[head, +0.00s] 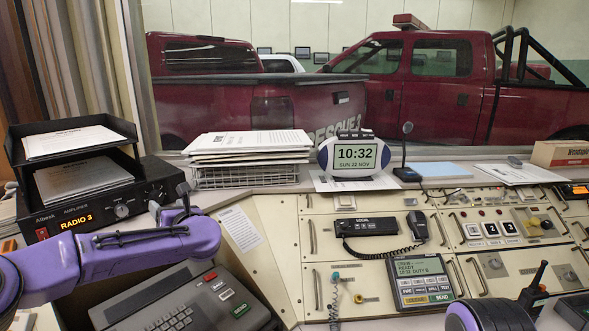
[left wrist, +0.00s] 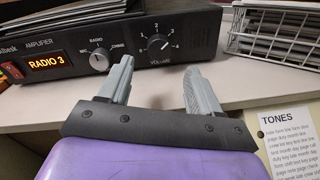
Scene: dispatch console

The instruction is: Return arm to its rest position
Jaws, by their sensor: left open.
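My left arm, purple, comes in from the left in the head view. Its gripper (head: 169,200) is in front of the amplifier's right end. In the left wrist view the two grey fingers of the left gripper (left wrist: 157,76) stand apart with nothing between them. They point at the black amplifier (left wrist: 100,50), on either side below its volume knob (left wrist: 157,45). I cannot tell whether a fingertip touches the amplifier. A purple part of my right arm (head: 492,315) shows at the bottom right of the head view; its gripper is out of view.
A black paper tray (head: 75,150) stands on the amplifier. A wire basket (head: 245,177) with papers is right of it. A grey keyboard unit (head: 180,305) is below my left forearm. The console has a clock (head: 354,155), handset (head: 418,226) and keypad display (head: 420,280).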

